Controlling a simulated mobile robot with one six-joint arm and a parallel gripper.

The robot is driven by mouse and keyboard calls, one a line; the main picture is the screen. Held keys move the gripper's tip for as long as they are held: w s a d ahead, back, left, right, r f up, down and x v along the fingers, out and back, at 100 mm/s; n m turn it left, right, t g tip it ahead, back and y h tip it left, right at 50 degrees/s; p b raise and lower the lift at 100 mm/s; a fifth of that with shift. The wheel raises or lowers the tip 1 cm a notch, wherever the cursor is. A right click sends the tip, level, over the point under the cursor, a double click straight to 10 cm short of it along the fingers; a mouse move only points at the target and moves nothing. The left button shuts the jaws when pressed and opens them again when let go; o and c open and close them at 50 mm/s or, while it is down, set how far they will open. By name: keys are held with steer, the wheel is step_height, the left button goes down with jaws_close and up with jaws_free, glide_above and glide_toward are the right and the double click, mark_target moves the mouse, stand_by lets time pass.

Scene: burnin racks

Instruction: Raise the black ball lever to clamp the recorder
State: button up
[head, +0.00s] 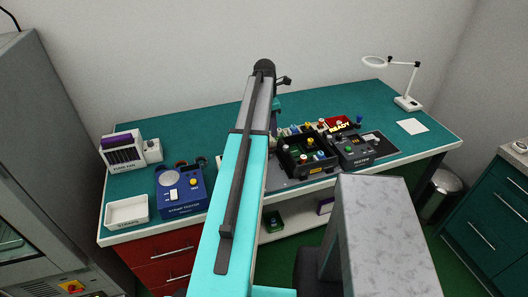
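The black ball lever and the recorder cannot be singled out at this size. A cluster of equipment on the green bench top holds a black open box (307,167) with several coloured parts in and around it. A dark unit labelled TESTER (357,151) stands just right of the box. My arm reaches up and over the bench, left of the box, and its dark end bends down behind the arm. My gripper's fingers are hidden behind the arm, so its opening and any contact cannot be seen.
A blue strap tester (181,192), a white tray (127,211) and a fuse unit (124,152) stand at left. A magnifier lamp (407,102) stands at right. The back of the bench is mostly clear.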

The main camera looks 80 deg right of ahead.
steer(key=shift+r+p, duration=0.35)
steer(key=shift+r, duration=0.45)
steer(key=shift+w, duration=0.1)
